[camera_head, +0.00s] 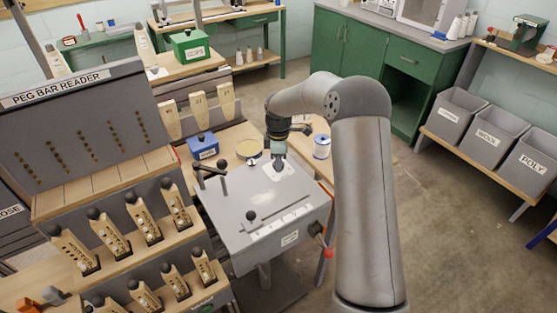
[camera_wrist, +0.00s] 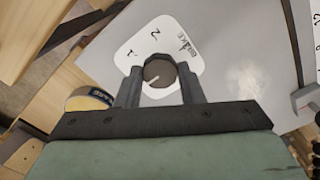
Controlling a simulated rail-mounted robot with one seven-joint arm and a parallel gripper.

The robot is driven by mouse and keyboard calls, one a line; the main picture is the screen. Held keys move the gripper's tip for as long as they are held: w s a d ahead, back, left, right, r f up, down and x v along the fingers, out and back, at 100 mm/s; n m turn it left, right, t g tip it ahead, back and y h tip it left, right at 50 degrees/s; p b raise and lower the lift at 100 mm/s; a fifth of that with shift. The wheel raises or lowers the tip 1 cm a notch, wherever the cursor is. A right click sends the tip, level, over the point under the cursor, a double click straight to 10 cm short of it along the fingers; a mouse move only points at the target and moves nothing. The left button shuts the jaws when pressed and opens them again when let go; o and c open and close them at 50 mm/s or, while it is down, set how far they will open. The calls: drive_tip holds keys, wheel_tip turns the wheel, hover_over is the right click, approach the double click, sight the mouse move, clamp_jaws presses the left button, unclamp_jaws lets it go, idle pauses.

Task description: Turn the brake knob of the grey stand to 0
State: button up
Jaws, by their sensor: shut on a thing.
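The grey stand (camera_head: 245,203) is in the middle of the head view, its sloped top facing up. Its brake knob (camera_wrist: 160,73) is a round dark knob with a white pointer line on a white label plate (camera_wrist: 118,62) reading BRAKE. The figures 1 and 2 show on the plate; the 0 is not readable and may be behind a finger. The pointer line slants to the lower left in the wrist view. My gripper (camera_head: 279,162) is over the plate at the stand's far end, its two fingers closed on either side of the knob. The knob is hidden in the head view.
A black-knobbed handle (camera_head: 212,168) stands at the stand's left edge, and a red-tipped lever (camera_head: 328,252) sticks out front right. A blue box (camera_head: 203,147), a yellow-rimmed tin (camera_head: 249,148) and a white-and-blue spool (camera_head: 321,147) stand just behind.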

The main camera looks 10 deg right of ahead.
drive_tip(key=o, duration=1)
drive_tip(key=shift+r, duration=0.1)
wheel_tip(320, 180, up, 17)
drive_tip(key=shift+r+b, duration=0.15)
drive_tip(key=shift+b, duration=0.15)
drive_tip(key=s+a+r+m+h, duration=0.1)
drive_tip(key=s+m, duration=0.2)
drive_tip(key=s, duration=0.5)
drive_tip(key=s+a+r+m, duration=0.1)
drive_tip(key=s+a+m, duration=0.15)
drive_tip(key=s, duration=0.45)
drive_tip(key=s+f+m, duration=0.2)
drive_tip(key=s+m, duration=0.1)
drive_tip(key=s, duration=0.4)
drive_tip(key=s+d+f+m, duration=0.1)
drive_tip(key=s+f+m, duration=0.1)
drive_tip(key=s, duration=0.6)
drive_tip(key=s+d+f+m+y, duration=0.1)
drive_tip(key=s+m, duration=0.3)
drive_tip(key=s, duration=0.4)
drive_tip(key=shift+s+f+m, duration=0.2)
drive_tip(key=shift+f+m, duration=0.15)
drive_tip(key=shift+f, duration=0.55)
